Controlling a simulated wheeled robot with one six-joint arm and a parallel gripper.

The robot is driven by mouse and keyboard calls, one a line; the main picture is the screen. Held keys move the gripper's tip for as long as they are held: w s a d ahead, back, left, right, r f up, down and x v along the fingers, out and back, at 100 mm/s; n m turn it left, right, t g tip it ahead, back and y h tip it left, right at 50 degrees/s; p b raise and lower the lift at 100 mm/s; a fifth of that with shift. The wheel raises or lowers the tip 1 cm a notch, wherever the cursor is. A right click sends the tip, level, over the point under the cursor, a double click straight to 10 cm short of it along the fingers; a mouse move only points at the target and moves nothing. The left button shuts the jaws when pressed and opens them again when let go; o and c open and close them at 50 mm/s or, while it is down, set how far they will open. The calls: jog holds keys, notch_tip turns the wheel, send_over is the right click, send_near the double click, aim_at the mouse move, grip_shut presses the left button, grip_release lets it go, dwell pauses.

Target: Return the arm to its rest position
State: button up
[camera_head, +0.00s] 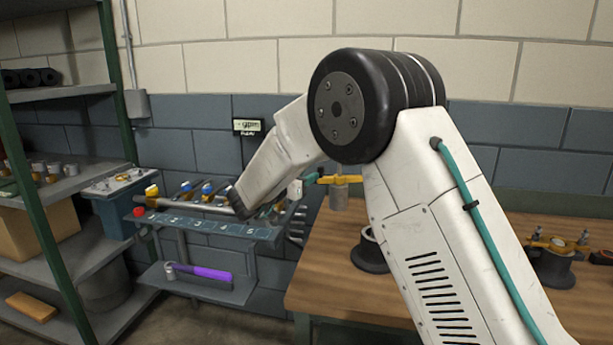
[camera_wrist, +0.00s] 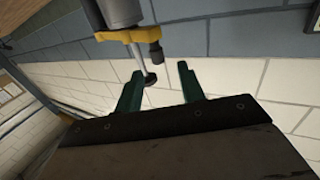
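My arm rises from the right and bends down to the left over the bench in the head view. My gripper is mostly hidden behind the forearm there; a small teal piece beside the forearm may be a fingertip. In the wrist view my gripper (camera_wrist: 162,76) shows two green fingers set apart. A thin rod with a dark knob (camera_wrist: 151,79) shows near the left finger, with a gap to the right one. It hangs from a grey and yellow part (camera_wrist: 122,20). A grey cylinder with a yellow top (camera_head: 340,195) is at the bench's back left.
A wooden bench (camera_head: 325,265) carries a dark ring-shaped part (camera_head: 369,252) and a dark part with yellow fittings (camera_head: 552,262). A numbered rack (camera_head: 200,228) with tools stands left of it. Metal shelves (camera_head: 75,185) fill the far left. The wall is close behind.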

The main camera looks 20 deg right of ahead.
jog(key=w+a+f+n+t+y, duration=0.3)
jog(key=a+f+n+y, duration=0.2)
jog(key=a+f+y, duration=0.35)
jog(key=s+a+r+n+g+y, duration=0.1)
jog(key=s+a+n+g+y, duration=0.15)
jog(key=s+y, duration=0.35)
jog(key=s+a+r+n+g+y, duration=0.2)
jog(key=s+n+g+y, duration=0.15)
jog(key=s, duration=0.45)
jog(key=s+d+r+g+h, duration=0.1)
jog(key=s+d, duration=0.5)
jog(key=s, duration=0.7)
jog(key=s+d+r+g+h, duration=0.1)
jog(key=s+d, duration=0.5)
jog(key=s, duration=0.8)
jog(key=s+d+r+g+h, duration=0.1)
jog(key=s+d+g, duration=0.3)
jog(key=s, duration=0.9)
jog(key=shift+s+d+r+h, duration=0.35)
jog(key=shift+d+r, duration=0.55)
jog(key=shift+d, duration=0.65)
